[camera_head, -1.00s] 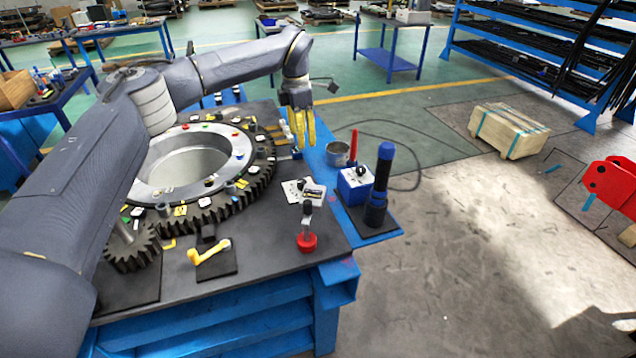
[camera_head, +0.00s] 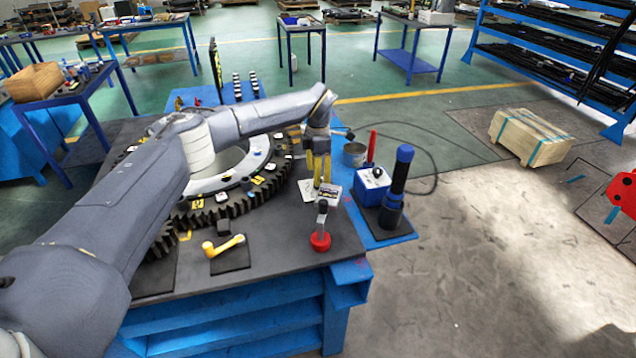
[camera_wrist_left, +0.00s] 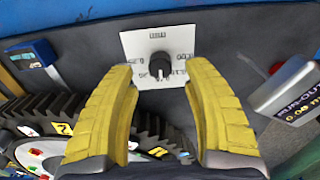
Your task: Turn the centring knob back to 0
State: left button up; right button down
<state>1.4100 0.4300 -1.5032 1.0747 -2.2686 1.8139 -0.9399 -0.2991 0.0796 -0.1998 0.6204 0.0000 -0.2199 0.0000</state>
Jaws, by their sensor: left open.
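The centring knob (camera_wrist_left: 159,65) is a small black knob with a white mark, standing on a white card (camera_wrist_left: 138,42) with printed labels. In the left wrist view the mark points down the picture, slightly right; the label characters are too small to read. My left gripper (camera_wrist_left: 162,100) has two yellow fingers, open and spread to either side below the knob, with nothing between them. My right gripper is not in view.
A grey run-out display (camera_wrist_left: 284,96) stands right of the card. A large toothed ring (camera_head: 216,214) lies behind-left. A blue box (camera_head: 371,187) and a black-blue cylinder (camera_head: 396,188) stand to the right.

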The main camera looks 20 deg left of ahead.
pick_arm(q)
jog(key=shift+f, duration=2)
jog(key=shift+c, duration=0.2)
grip_shut()
